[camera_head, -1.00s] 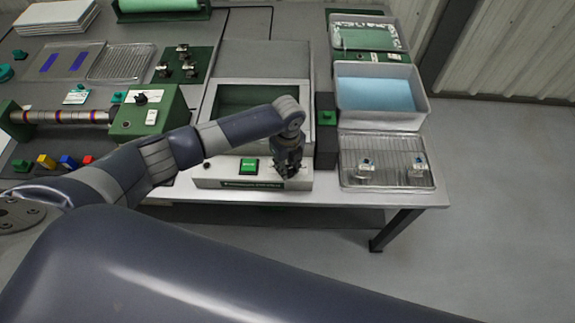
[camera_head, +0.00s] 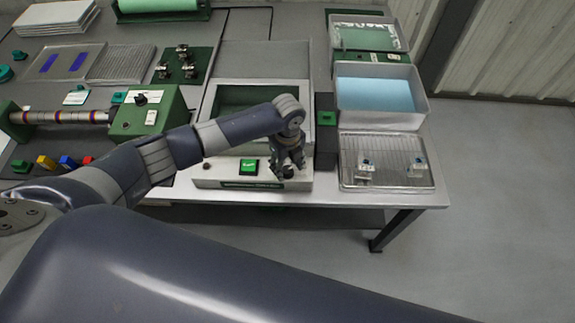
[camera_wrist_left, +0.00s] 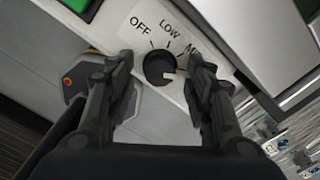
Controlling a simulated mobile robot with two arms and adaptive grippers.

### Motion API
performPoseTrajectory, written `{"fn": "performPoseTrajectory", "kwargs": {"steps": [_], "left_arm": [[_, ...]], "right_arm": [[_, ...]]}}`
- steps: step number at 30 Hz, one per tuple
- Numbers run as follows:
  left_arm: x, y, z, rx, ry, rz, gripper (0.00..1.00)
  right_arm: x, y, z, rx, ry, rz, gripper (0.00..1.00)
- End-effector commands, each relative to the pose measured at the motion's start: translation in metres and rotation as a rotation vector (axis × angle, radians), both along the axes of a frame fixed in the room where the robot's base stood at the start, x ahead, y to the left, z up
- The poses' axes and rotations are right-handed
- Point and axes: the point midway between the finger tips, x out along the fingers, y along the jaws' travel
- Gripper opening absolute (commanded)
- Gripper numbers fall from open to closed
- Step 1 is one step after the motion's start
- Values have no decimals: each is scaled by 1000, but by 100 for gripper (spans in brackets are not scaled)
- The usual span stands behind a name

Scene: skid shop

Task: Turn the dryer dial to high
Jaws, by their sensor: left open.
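The dryer dial (camera_wrist_left: 158,67) is a round black knob on a pale panel, marked OFF, LOW and a label starting with M. The right finger hides the rest of the scale. A light mark shows on the knob's lower right edge. My left gripper (camera_wrist_left: 160,63) is open, with one finger on each side of the dial; I cannot tell whether either touches it. In the head view my left gripper (camera_head: 288,167) is over the right end of the dryer's front panel (camera_head: 225,182) and covers most of the dial. My right gripper is not in view.
A green button (camera_head: 249,166) is left of the dial; a dark box with a green switch (camera_head: 326,118) stands to the right. A wire rack tray (camera_head: 390,180) and a tray of blue liquid (camera_head: 375,95) lie further right. The floor beyond the bench is clear.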

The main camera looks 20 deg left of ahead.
Motion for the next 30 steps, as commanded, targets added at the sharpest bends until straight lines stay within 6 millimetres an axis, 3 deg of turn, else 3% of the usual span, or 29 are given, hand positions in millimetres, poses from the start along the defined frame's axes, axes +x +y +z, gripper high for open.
{"fn": "performPoseTrajectory", "kwargs": {"steps": [15, 21, 30], "left_arm": [[1, 0, 98, -2, -4, -3, 48], [1, 0, 113, 0, -2, -1, 48], [1, 0, 114, 0, -2, -1, 48]], "right_arm": [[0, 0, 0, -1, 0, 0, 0], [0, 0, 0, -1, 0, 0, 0], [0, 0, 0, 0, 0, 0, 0]]}}
